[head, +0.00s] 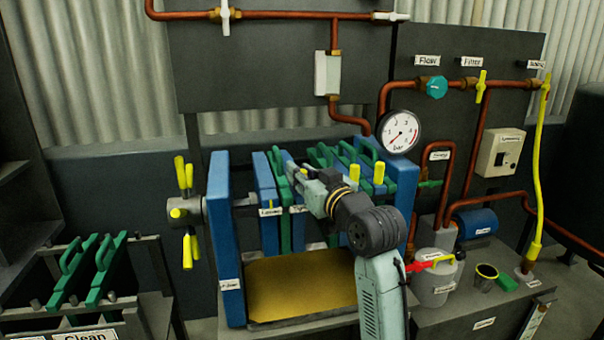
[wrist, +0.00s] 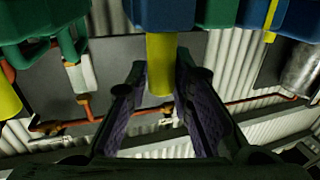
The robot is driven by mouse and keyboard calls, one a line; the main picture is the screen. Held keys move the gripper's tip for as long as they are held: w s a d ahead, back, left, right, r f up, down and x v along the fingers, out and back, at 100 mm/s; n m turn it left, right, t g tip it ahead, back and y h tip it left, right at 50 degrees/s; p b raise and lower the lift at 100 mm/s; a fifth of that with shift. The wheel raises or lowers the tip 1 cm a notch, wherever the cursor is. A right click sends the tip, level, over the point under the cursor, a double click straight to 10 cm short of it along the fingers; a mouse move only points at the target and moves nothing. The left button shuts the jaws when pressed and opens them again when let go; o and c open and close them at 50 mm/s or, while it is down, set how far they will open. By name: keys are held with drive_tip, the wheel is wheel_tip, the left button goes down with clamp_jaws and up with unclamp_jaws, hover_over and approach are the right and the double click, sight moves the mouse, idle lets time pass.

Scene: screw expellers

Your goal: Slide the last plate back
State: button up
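The press holds a row of plates: a blue plate (head: 265,205) with a small label stands left of the middle, and green plates (head: 322,155) with handles stand right of it. My gripper (head: 300,180) reaches in among the plate tops from the right. In the wrist view a yellow handle (wrist: 160,65) on a blue part (wrist: 160,14) stands between the purple-lined fingers of my gripper (wrist: 160,85). The fingers look open around it, with narrow gaps at its sides. In the head view my gripper hides this contact and some plate tops.
A tall blue end plate (head: 225,235) stands at the left, with a yellow-handled screw (head: 185,208) outside it. A yellowish tray (head: 300,285) lies under the plates. A rack (head: 75,310) with green plates is at lower left. A pressure gauge (head: 400,132) stands close right of the plates.

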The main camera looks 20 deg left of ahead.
drive_tip(key=o, duration=0.3)
drive_tip(key=shift+o, duration=0.2)
drive_tip(key=v, duration=1.2)
